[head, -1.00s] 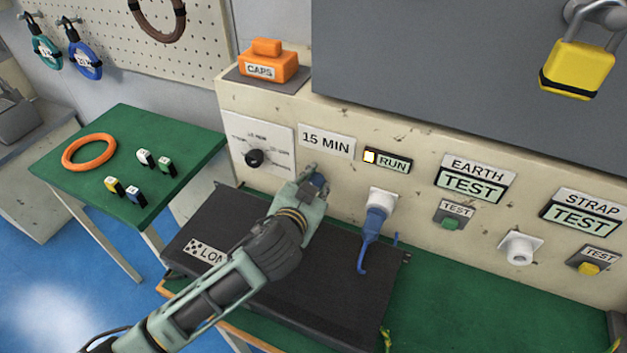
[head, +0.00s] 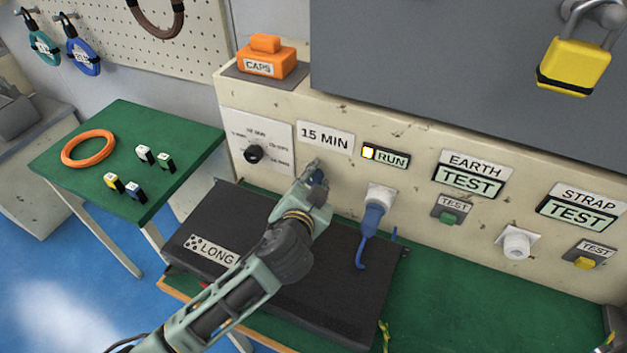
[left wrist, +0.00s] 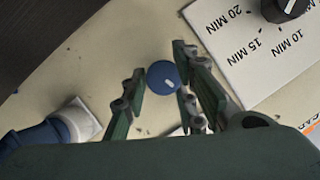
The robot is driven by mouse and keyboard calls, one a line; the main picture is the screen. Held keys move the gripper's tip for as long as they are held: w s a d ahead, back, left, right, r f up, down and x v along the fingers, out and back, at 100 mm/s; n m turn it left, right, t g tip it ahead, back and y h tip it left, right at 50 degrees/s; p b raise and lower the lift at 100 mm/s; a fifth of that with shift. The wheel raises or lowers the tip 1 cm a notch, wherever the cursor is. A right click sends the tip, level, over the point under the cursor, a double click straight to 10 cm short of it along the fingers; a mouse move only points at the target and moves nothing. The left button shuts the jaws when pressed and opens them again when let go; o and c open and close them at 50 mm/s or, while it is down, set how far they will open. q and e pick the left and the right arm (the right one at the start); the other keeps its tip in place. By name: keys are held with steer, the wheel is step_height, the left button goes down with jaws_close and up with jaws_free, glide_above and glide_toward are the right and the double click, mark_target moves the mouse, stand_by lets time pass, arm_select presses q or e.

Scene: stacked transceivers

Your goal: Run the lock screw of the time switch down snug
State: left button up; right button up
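A lit RUN lamp (head: 369,153) is right of the label. A blue plug (head: 374,217) with its cord sits beside my gripper. A black case (head: 345,310) marked LONG lies below my arm. The green bench (head: 470,300) is clear to the right.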

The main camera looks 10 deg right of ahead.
arm_select(q)
steer(key=shift+o, duration=1.3)
steer(key=shift+s+d+f, duration=0.2)
steer(key=shift+f, duration=0.15)
steer(key=shift+a+r, duration=0.2)
steer(key=v, duration=1.2)
steer(key=shift+w, duration=0.1)
